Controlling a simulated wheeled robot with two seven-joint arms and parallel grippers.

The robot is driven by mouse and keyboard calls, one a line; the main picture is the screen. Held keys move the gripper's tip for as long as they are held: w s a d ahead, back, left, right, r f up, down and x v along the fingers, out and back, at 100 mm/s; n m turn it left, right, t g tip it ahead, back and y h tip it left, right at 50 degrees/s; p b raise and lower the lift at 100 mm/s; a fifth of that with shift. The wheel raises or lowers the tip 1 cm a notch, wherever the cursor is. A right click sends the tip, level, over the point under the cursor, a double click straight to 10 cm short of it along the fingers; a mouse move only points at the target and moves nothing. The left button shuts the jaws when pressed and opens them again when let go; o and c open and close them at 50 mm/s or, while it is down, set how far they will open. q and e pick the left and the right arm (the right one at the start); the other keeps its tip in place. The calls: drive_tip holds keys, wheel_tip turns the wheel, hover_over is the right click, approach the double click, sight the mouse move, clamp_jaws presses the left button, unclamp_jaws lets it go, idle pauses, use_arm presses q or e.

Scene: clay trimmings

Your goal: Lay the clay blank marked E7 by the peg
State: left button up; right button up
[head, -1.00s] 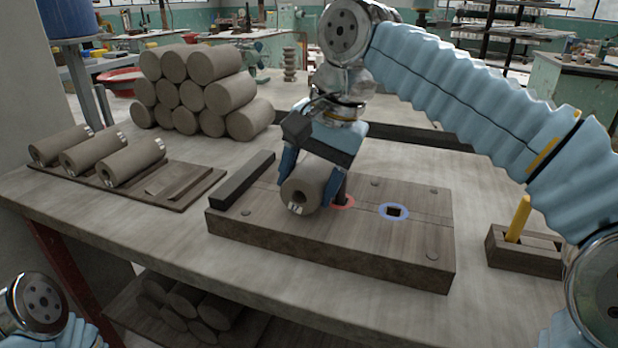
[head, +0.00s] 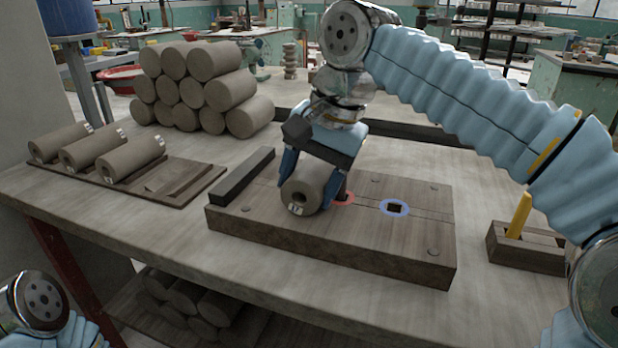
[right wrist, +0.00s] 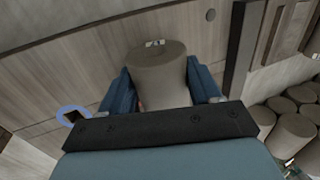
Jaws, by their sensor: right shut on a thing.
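My right gripper (head: 310,180) is shut on a grey clay blank (head: 322,172), a cylinder with a hole in its end face and a small white label low on that end. The label is too small to read surely. The blank is low over the wooden board (head: 390,245), left of the dark peg (head: 343,188) in the red ring; I cannot tell if it touches the board. The peg is partly hidden behind the blank and a finger. In the right wrist view the blank (right wrist: 158,75) lies between both blue fingers. My left gripper is out of view.
A blue ring with a square hole (head: 396,208) is on the board's right. A dark bar (head: 243,177) runs along its left edge. Three labelled blanks lie on a tray (head: 205,188) at left. Stacked cylinders (head: 190,92) stand behind. A holder (head: 525,252) with a yellow stick stands right.

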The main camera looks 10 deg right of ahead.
drive_tip(key=o, duration=1.6)
drive_tip(key=p+v, duration=0.5)
drive_tip(key=v, duration=0.8)
drive_tip(key=shift+r, duration=0.4)
drive_tip(key=shift+d, duration=0.15)
